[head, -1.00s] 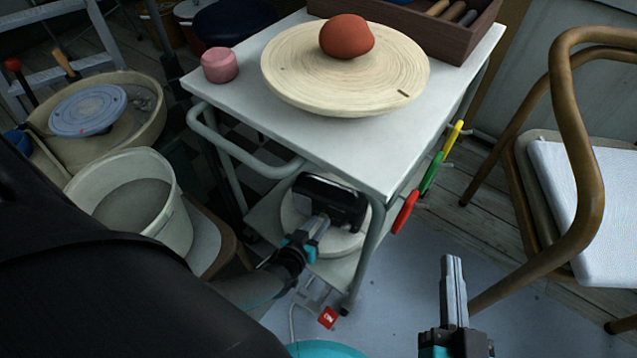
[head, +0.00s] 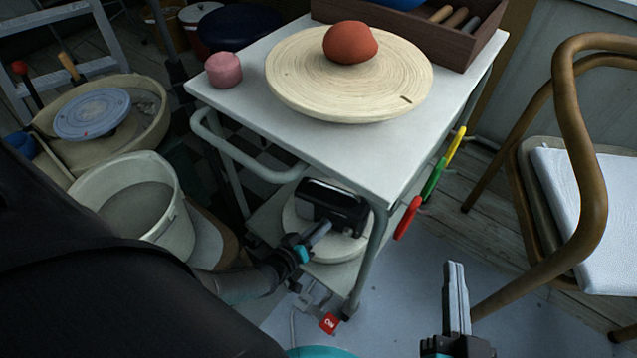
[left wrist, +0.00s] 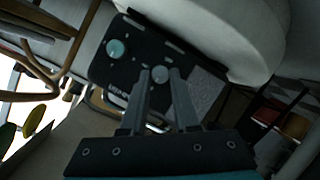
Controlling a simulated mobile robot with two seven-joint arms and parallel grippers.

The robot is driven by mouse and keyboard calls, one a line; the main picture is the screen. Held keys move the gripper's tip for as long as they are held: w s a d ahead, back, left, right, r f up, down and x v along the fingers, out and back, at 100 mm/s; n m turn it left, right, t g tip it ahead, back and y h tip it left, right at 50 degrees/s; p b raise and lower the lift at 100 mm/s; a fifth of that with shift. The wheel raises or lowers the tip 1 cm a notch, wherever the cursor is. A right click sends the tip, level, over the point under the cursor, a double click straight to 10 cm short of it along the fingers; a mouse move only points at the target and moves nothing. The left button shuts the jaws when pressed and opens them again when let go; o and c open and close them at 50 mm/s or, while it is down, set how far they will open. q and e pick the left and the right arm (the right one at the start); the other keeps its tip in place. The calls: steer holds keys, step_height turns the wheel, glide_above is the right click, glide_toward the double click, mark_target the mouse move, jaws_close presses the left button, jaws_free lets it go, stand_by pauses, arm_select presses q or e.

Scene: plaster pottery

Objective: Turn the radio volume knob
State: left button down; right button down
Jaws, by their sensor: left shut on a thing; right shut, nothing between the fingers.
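The black radio (head: 333,206) sits on a round pale disc (head: 300,228) on the lower shelf of the white cart. In the left wrist view the radio's dark front (left wrist: 105,62) shows a teal knob (left wrist: 115,48) and a greyer knob (left wrist: 160,74). My left gripper (head: 323,230) reaches in at the radio's front. Its fingers (left wrist: 160,80) also show in the left wrist view, shut on the greyer knob, which sits between the tips. My right gripper (head: 454,268) is shut and empty, low over the floor, right of the cart.
The cart top (head: 300,135) carries a wheel disc (head: 290,75) with a red clay lump, a pink pot (head: 223,69) and a wooden tray (head: 470,48). Coloured handles (head: 433,180) hang on the cart's right side. A chair (head: 575,190) stands right; a bucket (head: 135,205) stands left.

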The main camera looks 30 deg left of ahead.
arm_select(q)
steer(key=c, duration=0.7)
jaws_free()
steer(key=shift+o, duration=0.2)
steer(key=shift+p+v, duration=0.7)
steer(key=shift+v, duration=0.5)
steer(key=shift+p+v, duration=0.45)
steer(key=shift+v, duration=0.45)
steer(key=p+v, duration=0.4)
steer(key=v, duration=0.7)
steer(key=shift+p, duration=0.3)
arm_select(e)
steer(key=s+d+f+g+h, duration=0.1)
steer(key=s+d+g+h, duration=0.1)
steer(key=d+g, duration=0.3)
steer(key=s+d+f+g+h, duration=0.2)
steer(key=d+g+h, duration=0.1)
steer(key=d+g, duration=0.3)
steer(key=shift+s+h, duration=0.3)
steer(key=shift+s, duration=0.1)
